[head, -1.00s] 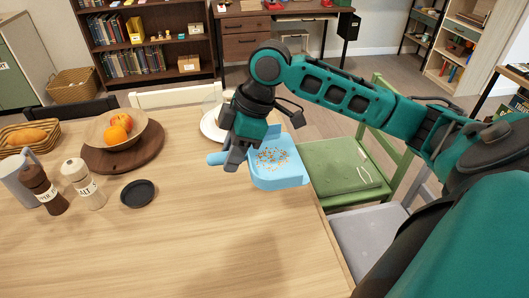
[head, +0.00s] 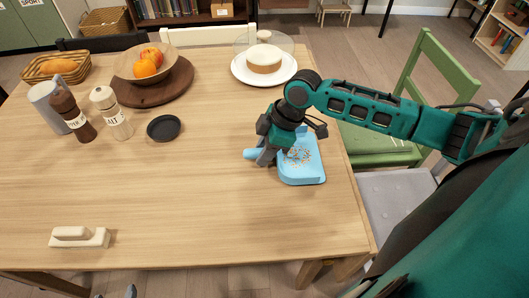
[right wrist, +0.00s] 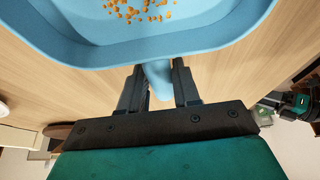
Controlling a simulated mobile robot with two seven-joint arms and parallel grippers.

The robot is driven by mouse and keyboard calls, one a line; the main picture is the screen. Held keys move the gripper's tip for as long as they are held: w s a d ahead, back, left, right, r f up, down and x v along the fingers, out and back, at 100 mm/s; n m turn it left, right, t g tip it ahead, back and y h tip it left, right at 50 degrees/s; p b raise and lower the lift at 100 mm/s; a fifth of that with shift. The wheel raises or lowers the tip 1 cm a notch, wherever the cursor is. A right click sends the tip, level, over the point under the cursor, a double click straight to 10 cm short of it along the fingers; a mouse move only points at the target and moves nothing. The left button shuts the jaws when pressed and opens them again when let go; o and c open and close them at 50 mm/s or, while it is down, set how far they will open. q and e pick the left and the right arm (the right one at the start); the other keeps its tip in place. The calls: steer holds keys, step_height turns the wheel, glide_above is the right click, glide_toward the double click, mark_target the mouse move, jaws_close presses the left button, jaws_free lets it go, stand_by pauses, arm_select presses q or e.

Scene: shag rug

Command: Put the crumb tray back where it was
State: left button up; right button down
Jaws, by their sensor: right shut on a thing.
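The crumb tray (head: 302,172) is light blue, with orange-brown crumbs lying in its pan. It is level, at the right side of the wooden table (head: 200,215), over the tabletop. I cannot tell whether it touches the wood. My right gripper (head: 265,155) is shut on the tray's handle, whose end sticks out to the left of the fingers. In the right wrist view the handle (right wrist: 158,80) is between the two fingers and the tray's pan (right wrist: 180,45) is beyond them. My left gripper is not clearly seen.
A cream brush-like block (head: 80,238) lies at the table's front left. A cake (head: 264,60) on a white plate, a fruit bowl (head: 150,68), a dark coaster (head: 163,128) and shakers (head: 112,115) stand farther back. A green chair (head: 385,145) is at the right. The table's middle front is clear.

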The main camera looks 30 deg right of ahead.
mark_target(282, 157)
steer(key=shift+f, duration=0.45)
steer(key=shift+f, duration=0.15)
steer(key=c, duration=0.8)
jaws_free()
steer(key=p+v, duration=0.2)
steer(key=v, duration=1)
